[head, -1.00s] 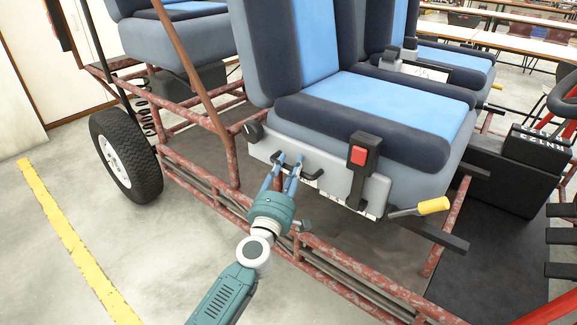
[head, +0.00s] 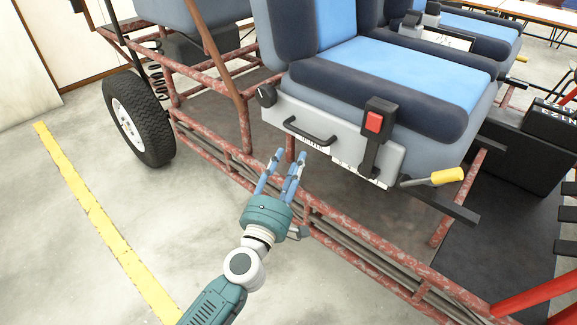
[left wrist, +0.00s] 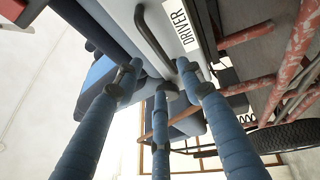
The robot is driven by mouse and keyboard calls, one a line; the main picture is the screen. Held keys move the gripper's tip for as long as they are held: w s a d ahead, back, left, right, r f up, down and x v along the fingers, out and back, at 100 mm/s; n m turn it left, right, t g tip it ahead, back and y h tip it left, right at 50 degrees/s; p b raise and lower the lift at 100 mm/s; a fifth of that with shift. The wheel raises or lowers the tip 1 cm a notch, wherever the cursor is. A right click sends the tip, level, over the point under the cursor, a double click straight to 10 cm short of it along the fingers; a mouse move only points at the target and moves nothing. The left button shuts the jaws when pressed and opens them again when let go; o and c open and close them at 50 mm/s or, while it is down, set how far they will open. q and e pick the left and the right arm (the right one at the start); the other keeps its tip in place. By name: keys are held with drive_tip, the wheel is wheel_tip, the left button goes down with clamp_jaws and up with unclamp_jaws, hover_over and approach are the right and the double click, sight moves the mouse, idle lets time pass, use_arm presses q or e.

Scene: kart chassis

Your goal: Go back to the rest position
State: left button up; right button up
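My left gripper (head: 284,168), teal with blue fingers, is open and empty in front of the kart's seat base. Its fingers point up toward the black bar handle (head: 309,131) on the grey seat panel (head: 345,150), with a gap between them in the head view. In the left wrist view the spread fingers (left wrist: 160,85) show nothing between them, and the handle (left wrist: 152,38) and a "DRIVER" label (left wrist: 182,22) lie beyond the tips. The blue seat (head: 390,75) is above. My right gripper is in neither view.
The rusty red kart frame (head: 345,250) runs close beside the gripper. A red buckle on a black stalk (head: 373,125) and a yellow-gripped lever (head: 447,177) stick out to the right. A rear wheel (head: 138,118) stands at left. Floor with a yellow line (head: 95,210) is clear.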

use_arm(q)
drive_tip(key=shift+s+a+f, duration=0.1)
drive_tip(key=shift+s, duration=0.35)
